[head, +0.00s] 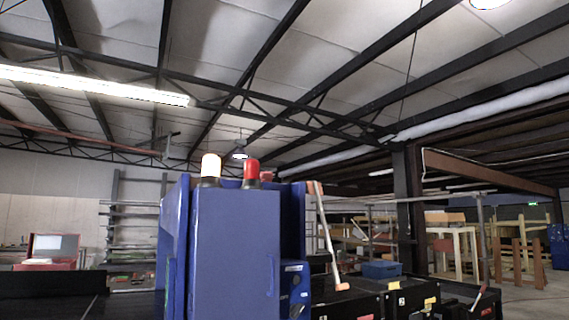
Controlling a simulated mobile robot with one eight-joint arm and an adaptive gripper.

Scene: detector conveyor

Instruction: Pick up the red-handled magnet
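I cannot make out the red-handled magnet for certain. A thin pale rod (329,238) with orange-red ends leans beside the right side of the blue detector cabinet (237,255). A smaller reddish handle-like piece (485,289) shows at the lower right on the black units, too small to identify. My gripper is not in this head view, so its state and any contact are hidden.
The blue cabinet stands close in the lower middle with a white lamp (211,167) and a red lamp (252,171) on top. A blue bin (382,270) sits on black units (347,303) at right. A dark conveyor surface (50,308) lies at lower left. Shelving and wooden frames stand behind.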

